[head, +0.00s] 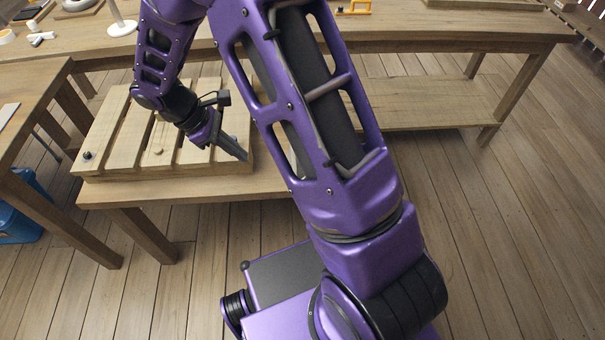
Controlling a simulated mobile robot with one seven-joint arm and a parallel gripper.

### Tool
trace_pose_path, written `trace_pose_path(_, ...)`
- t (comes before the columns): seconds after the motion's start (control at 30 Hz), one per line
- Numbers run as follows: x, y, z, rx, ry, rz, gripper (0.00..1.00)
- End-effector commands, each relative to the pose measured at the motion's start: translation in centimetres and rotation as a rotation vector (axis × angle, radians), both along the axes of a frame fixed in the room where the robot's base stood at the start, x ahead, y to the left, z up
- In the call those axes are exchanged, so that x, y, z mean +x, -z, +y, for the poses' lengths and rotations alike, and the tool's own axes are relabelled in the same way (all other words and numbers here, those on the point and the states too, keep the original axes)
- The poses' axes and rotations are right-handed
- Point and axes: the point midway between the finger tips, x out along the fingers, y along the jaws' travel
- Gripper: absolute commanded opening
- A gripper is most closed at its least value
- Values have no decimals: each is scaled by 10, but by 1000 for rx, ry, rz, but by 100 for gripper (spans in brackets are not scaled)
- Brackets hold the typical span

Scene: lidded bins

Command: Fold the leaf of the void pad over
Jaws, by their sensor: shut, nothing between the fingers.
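Nothing in view can be told for sure as the void pad or its leaf. A pale wooden slatted board (115,142) lies on a low wooden table in the head view, with dark gaps between its slats. A black knob (87,156) sits at its front left and a small wooden knob (158,151) near its front middle. My gripper (241,155) is shut and empty over the board's right end, tilted down to the right. Whether its fingertips touch the board cannot be told. My wrist hides part of the slats.
A long wooden bench (420,34) runs behind, holding a white stand (121,27) and a yellow frame (357,7). Another table (28,88) stands at the left, with a blue bin (25,215) beneath. The floor at the right is clear.

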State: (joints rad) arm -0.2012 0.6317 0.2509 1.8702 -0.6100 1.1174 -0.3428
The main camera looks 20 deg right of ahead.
Motion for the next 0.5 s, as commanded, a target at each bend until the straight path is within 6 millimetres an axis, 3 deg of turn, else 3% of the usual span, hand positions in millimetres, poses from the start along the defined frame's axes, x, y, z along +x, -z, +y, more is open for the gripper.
trace_pose_path(0.23,-12,15,5,8,-66,65,0)
trace_pose_path(0.5,-20,54,-17,8,-65,66,0)
